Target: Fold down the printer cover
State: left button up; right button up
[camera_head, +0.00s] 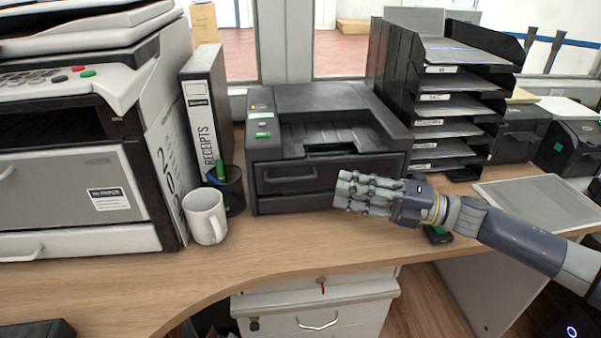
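A dark grey printer (275,145) stands on the wooden counter in the middle of the head view. Its top has a recessed tray (325,137) with a raised flat panel (320,98) behind it. I cannot tell clearly which part is the cover or how far it is tilted. My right gripper (347,192) is in front of the printer's lower right front, pointing left, and hides part of it. Its grey fingers lie close together from this side; whether they are open or shut is unclear. I see nothing held in them. My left gripper is not in view.
A white mug (206,217) and a pen cup (234,192) stand left of the printer, by a receipts binder (202,120) and a large copier (70,185). A black paper sorter (402,70) stands close on the right. The counter front (285,240) is clear.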

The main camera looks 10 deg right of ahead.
jog(key=x, duration=0.9)
jog(key=shift+a+r, duration=0.15)
jog(key=shift+a, duration=0.3)
grip_shut()
